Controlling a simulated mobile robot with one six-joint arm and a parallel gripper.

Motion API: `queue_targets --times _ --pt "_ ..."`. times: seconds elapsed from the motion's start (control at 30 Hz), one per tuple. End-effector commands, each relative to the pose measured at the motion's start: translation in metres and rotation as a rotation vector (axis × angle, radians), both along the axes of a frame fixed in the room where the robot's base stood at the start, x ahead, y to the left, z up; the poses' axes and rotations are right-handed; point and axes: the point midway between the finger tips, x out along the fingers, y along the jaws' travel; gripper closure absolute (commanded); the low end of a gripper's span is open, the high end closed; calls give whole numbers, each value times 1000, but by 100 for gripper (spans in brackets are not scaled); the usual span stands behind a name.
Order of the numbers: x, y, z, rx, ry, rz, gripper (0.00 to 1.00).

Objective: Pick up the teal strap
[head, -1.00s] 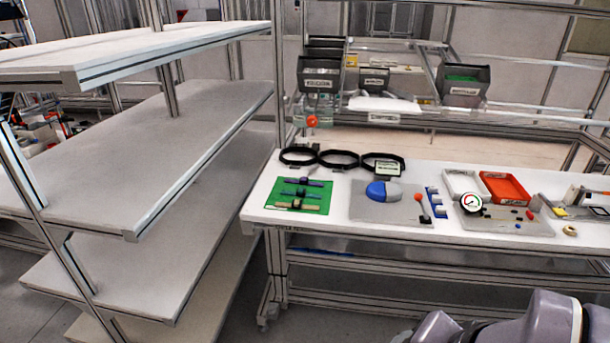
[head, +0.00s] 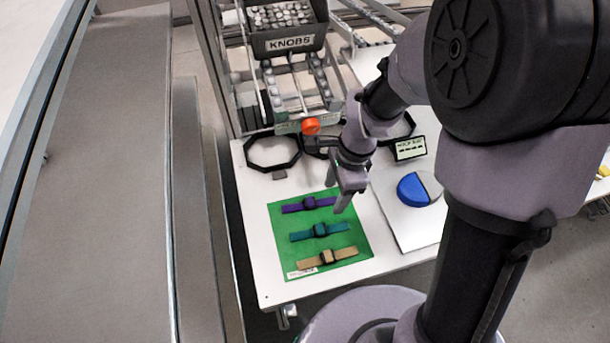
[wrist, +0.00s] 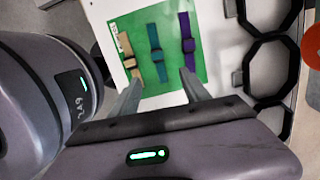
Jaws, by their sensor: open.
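The teal strap (head: 320,231) lies flat on a green mat (head: 284,258), with a dark buckle at its middle. It lies between a purple strap (head: 309,204) and a tan strap (head: 328,257). In the wrist view the teal strap (wrist: 157,52) is the middle one of the three. My gripper (head: 338,202) is open and empty, above the mat's right edge near the purple strap. In the wrist view, the fingers of my gripper (wrist: 160,92) are spread apart, pointing toward the mat, apart from the teal strap.
A blue half-dome (head: 413,190) sits on a grey board right of the mat. Black octagonal rings (head: 272,151) and an orange knob (head: 310,126) lie behind the mat. A bin marked KNOBS (head: 288,42) stands at the back.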

Motion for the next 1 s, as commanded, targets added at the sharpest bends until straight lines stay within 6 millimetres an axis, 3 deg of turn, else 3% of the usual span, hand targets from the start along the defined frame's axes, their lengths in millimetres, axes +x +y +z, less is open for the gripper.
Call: queue_targets --times 0.2,0.33,0.57,0.8,1.0 --pt "-4 9 -70 -1 5 2 45" --pt "-5 14 -102 -1 4 3 45" --pt "-5 19 -124 0 1 3 45" --pt "-7 30 -168 -1 1 3 45" --pt "-7 30 -167 -1 -1 2 45"
